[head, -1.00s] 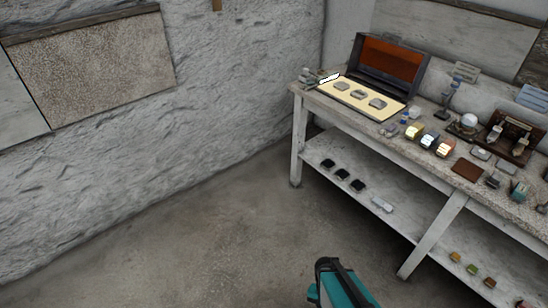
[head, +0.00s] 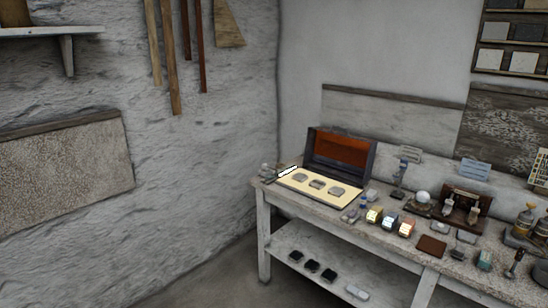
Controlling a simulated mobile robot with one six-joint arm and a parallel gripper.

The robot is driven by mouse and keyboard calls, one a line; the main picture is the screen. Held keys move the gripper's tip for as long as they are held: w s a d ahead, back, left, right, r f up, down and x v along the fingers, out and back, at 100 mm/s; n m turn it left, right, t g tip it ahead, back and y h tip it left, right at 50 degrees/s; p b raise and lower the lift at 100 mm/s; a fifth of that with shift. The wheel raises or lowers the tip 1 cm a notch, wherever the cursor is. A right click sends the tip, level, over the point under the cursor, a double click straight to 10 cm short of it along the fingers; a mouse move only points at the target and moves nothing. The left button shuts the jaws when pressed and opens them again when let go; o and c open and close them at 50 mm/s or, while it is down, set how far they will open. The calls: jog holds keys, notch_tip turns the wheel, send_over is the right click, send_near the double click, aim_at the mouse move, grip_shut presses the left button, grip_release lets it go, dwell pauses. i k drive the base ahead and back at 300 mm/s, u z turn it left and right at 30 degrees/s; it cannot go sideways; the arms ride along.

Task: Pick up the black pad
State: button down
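Three small black pads lie in a slanting row on the lower shelf of the workbench: a left one (head: 296,256), a middle one (head: 312,266) and a right one (head: 329,276). They sit apart from each other, near the shelf's left end. I cannot tell from here which one is the black pad of the task. My gripper is not in view.
The lower shelf (head: 330,252) sits beneath the crowded workbench top (head: 393,232), with a bench leg (head: 263,240) to its left. A pale block (head: 357,292) lies right of the pads. An open case (head: 341,152) stands on the bench. Some floor (head: 205,275) is clear.

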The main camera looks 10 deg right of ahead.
aim_at(459, 251)
jog(key=z, duration=4.75)
jog(key=i, duration=0.1)
jog(key=u, duration=3.25)
